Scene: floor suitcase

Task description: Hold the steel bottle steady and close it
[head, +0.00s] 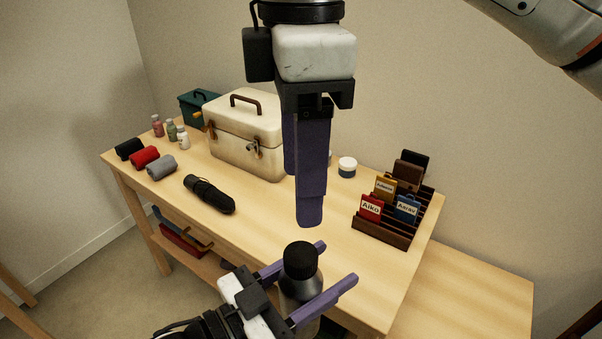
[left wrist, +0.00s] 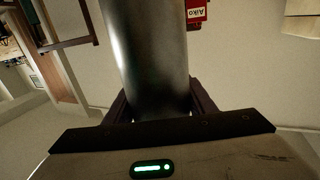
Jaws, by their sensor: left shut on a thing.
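The steel bottle (head: 299,287) stands upright between the purple fingers of my left gripper (head: 338,262), which is shut on its body. Its black lid (head: 300,259) sits on top; whether it is fully tightened cannot be seen. In the left wrist view the bottle's bare steel side (left wrist: 148,55) runs up between the fingers; its lid does not show there. My right gripper (head: 302,199) hangs above the lid with its fingers pointing down, apart from it. One finger overlaps the other, so its opening is unclear. The bottle's lower part is hidden in the head view.
The wooden table (head: 260,240) is clear in its middle. A cream case (head: 245,135), a black umbrella (head: 209,194), rolled cloths (head: 145,157) and small bottles (head: 172,130) lie farther left. A rack (head: 380,231) with name tags and a white-lidded jar (head: 347,166) stand at right.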

